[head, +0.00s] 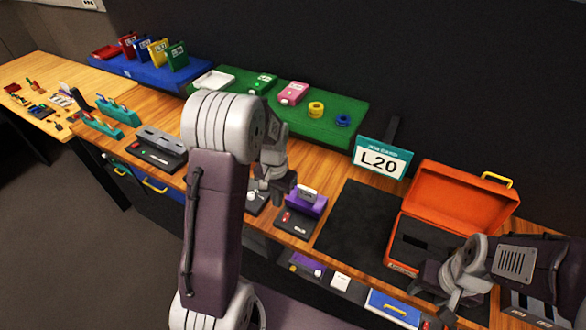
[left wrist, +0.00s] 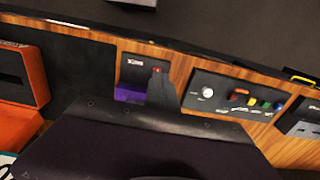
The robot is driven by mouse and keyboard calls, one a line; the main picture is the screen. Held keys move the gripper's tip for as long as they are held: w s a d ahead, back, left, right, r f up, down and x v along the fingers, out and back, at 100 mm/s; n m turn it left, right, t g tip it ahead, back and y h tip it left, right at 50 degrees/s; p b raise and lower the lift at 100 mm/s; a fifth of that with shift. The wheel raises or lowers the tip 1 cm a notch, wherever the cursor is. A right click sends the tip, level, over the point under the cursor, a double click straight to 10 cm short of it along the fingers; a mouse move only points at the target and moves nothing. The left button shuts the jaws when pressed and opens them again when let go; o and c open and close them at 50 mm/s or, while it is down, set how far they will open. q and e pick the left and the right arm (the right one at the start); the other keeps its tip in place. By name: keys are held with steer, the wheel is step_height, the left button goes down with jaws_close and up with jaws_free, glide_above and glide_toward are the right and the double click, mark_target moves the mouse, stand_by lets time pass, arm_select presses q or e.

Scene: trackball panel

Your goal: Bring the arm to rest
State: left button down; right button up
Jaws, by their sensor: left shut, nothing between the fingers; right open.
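My left arm rises through the middle of the head view, and its gripper (head: 274,192) hangs shut and empty over the bench, just left of a purple block on a dark base (head: 297,222). The trackball panel is mostly hidden behind that arm in the head view. In the left wrist view the panel (left wrist: 228,97) shows a white ball and several coloured buttons. The shut left fingers (left wrist: 161,88) stand out in front of the purple device there. My right gripper (head: 450,285) is open and empty, by the front of the orange case (head: 455,210).
A black mat (head: 352,225) lies between the purple device and the orange case. An L20 sign (head: 382,160) stands behind the mat. A green board (head: 335,125) and a blue board (head: 135,68) hold small items along the back. A side table (head: 35,70) is at far left.

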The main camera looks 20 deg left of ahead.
arm_select(q)
steer(key=s+d+f+b, duration=0.3)
steer(key=s+b, duration=0.1)
steer(key=s, duration=0.2)
steer(key=s+d+f+n+t+b, duration=0.1)
steer(key=s+d+f+b, duration=0.2)
steer(key=s, duration=0.3)
steer(key=shift+d+b, duration=0.7)
steer(key=shift+b, duration=0.05)
